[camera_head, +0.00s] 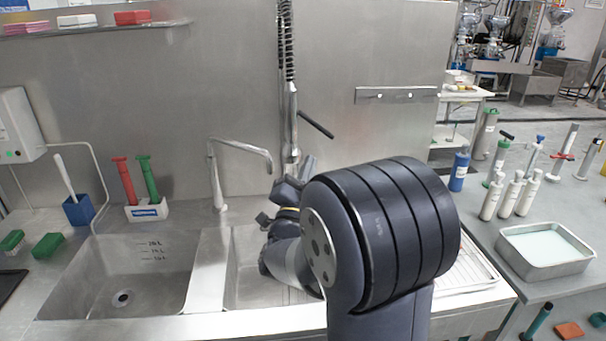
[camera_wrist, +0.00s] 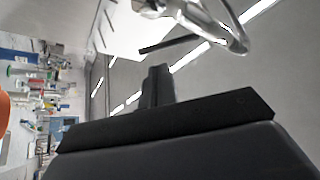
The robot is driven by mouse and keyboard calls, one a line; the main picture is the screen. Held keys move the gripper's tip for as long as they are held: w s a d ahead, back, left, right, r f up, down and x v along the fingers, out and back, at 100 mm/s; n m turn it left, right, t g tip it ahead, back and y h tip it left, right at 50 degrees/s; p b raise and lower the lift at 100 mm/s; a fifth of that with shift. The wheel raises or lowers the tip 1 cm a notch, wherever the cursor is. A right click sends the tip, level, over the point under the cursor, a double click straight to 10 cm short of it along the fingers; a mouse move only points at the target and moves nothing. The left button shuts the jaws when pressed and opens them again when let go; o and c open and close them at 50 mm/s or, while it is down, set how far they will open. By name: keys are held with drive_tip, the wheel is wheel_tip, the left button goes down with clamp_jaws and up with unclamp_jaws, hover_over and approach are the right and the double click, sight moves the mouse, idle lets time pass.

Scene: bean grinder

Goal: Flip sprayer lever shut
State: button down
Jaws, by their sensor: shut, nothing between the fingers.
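The sprayer (camera_head: 290,125) hangs upright on a spring hose against the steel back wall, behind my arm. Its dark lever (camera_head: 316,124) sticks out to the right and slants down. My gripper (camera_head: 307,166) is largely hidden by my wrist, just below the lever and beside the sprayer's lower part. In the wrist view, my gripper (camera_wrist: 157,72) shows as shut, with nothing between the fingers. The dark lever (camera_wrist: 168,44) lies just beyond the fingertips, with a small gap in the picture. The chrome sprayer part (camera_wrist: 228,28) curves at the top right.
A rack (camera_head: 475,268) lies at the right. White bottles (camera_head: 511,194) and a metal tray (camera_head: 545,250) stand on the right-hand counter.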

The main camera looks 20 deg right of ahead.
sight(321, 131)
drive_tip(key=p+x, duration=0.3)
drive_tip(key=x, duration=0.4)
drive_tip(key=shift+w+d+r, duration=0.2)
drive_tip(key=shift+w, duration=0.05)
drive_tip(key=shift+d+n+b, duration=0.15)
drive_tip(key=shift+n+b, duration=0.15)
drive_tip(key=shift+b, duration=0.35)
